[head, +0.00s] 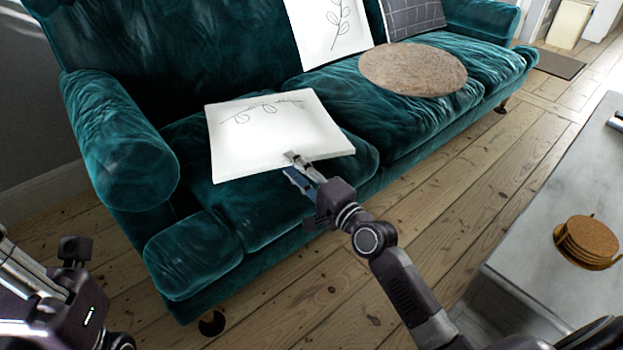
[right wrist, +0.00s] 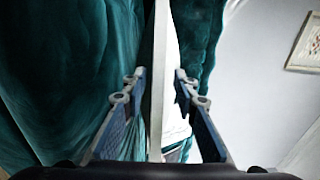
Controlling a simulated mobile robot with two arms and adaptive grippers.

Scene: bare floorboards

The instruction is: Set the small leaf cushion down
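The small leaf cushion (head: 265,135), white with a dark leaf sprig, lies about flat over the near end of the teal sofa seat. I cannot tell whether its whole underside touches the seat. My right gripper (head: 297,165) is at its front edge. In the right wrist view, the fingers (right wrist: 160,88) stand apart on both sides of the cushion's thin white edge (right wrist: 157,60), with a gap showing beside it. My left gripper (head: 75,250) is at the lower left, away from the sofa; its fingers do not show clearly.
The teal sofa (head: 190,240) also bears a larger upright leaf cushion (head: 328,30), a grey checked cushion (head: 412,18) and a round brown cushion (head: 412,70). A grey table (head: 540,220) with a stack of coasters (head: 587,240) stands at right. Bare floorboards (head: 440,190) lie between.

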